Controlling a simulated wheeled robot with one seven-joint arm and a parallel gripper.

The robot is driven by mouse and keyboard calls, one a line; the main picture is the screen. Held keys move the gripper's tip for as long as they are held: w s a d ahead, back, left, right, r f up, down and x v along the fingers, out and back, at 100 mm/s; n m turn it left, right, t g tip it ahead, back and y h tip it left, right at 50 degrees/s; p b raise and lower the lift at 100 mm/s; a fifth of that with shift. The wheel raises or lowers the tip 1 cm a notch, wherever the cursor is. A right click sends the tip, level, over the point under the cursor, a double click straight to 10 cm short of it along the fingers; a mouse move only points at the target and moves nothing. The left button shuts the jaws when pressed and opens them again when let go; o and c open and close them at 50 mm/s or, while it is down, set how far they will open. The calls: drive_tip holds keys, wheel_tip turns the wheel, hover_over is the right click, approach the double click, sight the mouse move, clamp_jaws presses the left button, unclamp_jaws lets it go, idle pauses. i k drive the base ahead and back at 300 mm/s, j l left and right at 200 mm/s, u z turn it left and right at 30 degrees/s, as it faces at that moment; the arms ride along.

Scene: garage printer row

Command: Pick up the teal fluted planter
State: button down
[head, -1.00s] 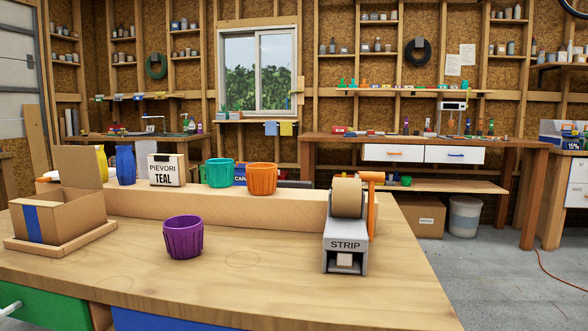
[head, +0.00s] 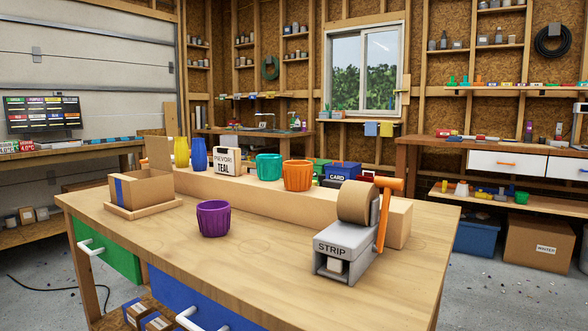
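The teal fluted planter (head: 269,167) stands upright on the raised wooden ledge (head: 235,181) at the back of the workbench. The orange planter (head: 297,175) is close on its right, and a white sign reading "PIEVORI TEAL" (head: 226,161) is on its left. A purple fluted planter (head: 213,218) stands in front, on the bench top. My gripper is not in view.
On the workbench (head: 150,235), an open cardboard box (head: 141,190) sits in a tray at left. A grey STRIP tape dispenser (head: 345,248) with an orange handle stands at right. Yellow (head: 181,152) and blue (head: 199,154) vases stand on the ledge. The bench's front middle is clear.

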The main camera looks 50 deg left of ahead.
sight(270, 167)
drive_tip(key=i+l+u, duration=0.1)
drive_tip(key=i+l, duration=0.2)
drive_tip(key=i, duration=0.2)
drive_tip(key=i+l+u, duration=0.15)
drive_tip(key=i+l, duration=0.2)
drive_tip(key=i+u, duration=0.15)
drive_tip(key=i, duration=0.95)
drive_tip(key=i+u, duration=0.15)
drive_tip(key=i, duration=0.95)
drive_tip(key=i+u, duration=0.35)
drive_tip(key=i, duration=0.2)
drive_tip(key=i+l+u, duration=0.1)
drive_tip(key=i+u, duration=0.2)
drive_tip(key=i, duration=0.2)
drive_tip(key=i+l+u, duration=0.35)
drive_tip(key=i, duration=0.15)
drive_tip(key=i+j+u, duration=0.3)
drive_tip(key=u, duration=0.15)
drive_tip(key=i+j+u, duration=0.15)
drive_tip(key=i+u, duration=0.5)
drive_tip(key=u, duration=0.2)
drive_tip(key=i+u, duration=0.45)
drive_tip(key=i+l+u, duration=0.15)
drive_tip(key=u, duration=0.3)
drive_tip(key=i, duration=0.1)
